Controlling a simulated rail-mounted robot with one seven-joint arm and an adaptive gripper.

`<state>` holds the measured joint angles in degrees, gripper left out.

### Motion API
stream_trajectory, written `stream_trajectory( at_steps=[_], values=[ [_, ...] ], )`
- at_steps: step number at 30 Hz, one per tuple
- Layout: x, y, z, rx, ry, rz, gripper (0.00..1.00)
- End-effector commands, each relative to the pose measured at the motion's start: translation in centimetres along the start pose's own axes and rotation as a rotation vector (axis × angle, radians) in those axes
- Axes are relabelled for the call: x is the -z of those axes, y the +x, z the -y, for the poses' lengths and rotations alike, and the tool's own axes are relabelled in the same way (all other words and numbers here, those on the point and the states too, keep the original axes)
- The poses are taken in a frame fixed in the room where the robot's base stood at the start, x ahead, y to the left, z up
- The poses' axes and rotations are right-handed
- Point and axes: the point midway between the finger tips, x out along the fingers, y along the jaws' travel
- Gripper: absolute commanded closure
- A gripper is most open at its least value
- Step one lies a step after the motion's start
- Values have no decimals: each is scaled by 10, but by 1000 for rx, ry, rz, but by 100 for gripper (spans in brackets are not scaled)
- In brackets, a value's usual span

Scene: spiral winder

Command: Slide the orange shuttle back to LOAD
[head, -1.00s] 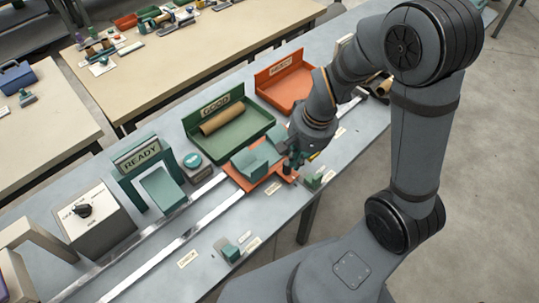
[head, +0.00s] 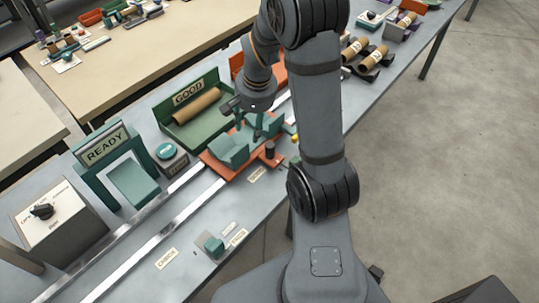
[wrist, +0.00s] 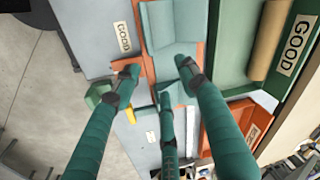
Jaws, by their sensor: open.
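The orange shuttle (head: 213,166) sits on the twin metal rails beside the "GOOD" label (head: 257,175), in front of the green tray. It carries teal cradle blocks (head: 229,148) with no roll visible in them. My gripper (head: 257,132) is above the shuttle's far end, behind the knob. In the wrist view its fingers (wrist: 160,82) are spread and empty, over the cradle (wrist: 173,25) and the orange tab. I cannot tell whether any fingertip touches. The LOAD mark is not readable.
The green GOOD tray (head: 165,110) holds a brown roll (head: 190,106). The orange tray (wrist: 215,125) lies farther along. The READY frame (head: 104,152) arches beside the rails at left, near a dial box (head: 55,220).

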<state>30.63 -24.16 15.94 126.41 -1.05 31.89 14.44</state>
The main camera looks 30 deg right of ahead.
Motion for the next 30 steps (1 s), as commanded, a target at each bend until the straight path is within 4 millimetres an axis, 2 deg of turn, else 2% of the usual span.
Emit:
stream_trajectory(
  at_steps=[3, 4, 9, 14, 17, 27, 30],
  values=[
    [24, -7, -31, -47, 51, 4, 57],
    [26, -10, -35, -62, 44, 14, 57],
    [12, -18, -47, -123, -7, 86, 57],
    [-3, -14, -52, -139, -9, 137, 57],
    [-5, -1, -54, -139, -16, 138, 57],
    [-14, 60, -62, -138, -14, 138, 57],
    [-14, 71, -64, -137, -16, 136, 57]
  ],
)
